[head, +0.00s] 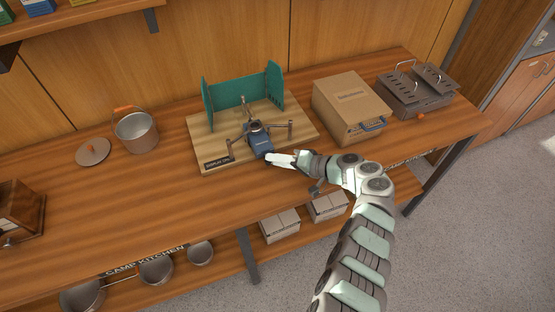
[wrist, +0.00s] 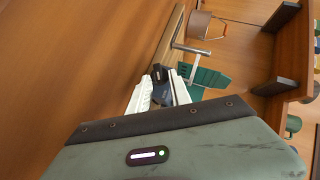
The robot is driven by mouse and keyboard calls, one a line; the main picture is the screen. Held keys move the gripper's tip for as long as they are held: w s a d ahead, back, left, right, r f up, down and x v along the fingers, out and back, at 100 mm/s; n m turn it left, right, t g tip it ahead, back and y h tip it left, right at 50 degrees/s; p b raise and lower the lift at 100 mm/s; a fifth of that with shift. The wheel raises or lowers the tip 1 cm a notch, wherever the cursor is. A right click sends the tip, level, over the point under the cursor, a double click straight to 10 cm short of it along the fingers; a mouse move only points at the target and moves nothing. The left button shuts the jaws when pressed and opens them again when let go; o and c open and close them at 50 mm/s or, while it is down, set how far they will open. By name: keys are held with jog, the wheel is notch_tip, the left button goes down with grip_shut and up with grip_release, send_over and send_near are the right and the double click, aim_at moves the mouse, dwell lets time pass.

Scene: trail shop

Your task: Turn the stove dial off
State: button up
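A small camp stove with a blue body (head: 260,140) and spread metal legs stands on a light wooden board (head: 205,159) labelled as display only. A green windscreen (head: 243,93) stands behind it. My gripper (head: 272,157) reaches in from the right, with its white fingertips close to the front end of the blue body. In the wrist view the fingers stand apart, with the blue and black stove part (wrist: 160,76) showing between and beyond them. I cannot tell whether they touch it. The dial is not clearly distinguishable, and its setting is not readable.
A cardboard box (head: 345,104) and a folding metal grill (head: 417,95) stand to the right on the wooden bench (head: 120,205). A pot (head: 136,133) and its lid (head: 92,151) are on the left. The bench front before the board is mostly clear.

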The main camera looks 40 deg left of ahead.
grip_shut()
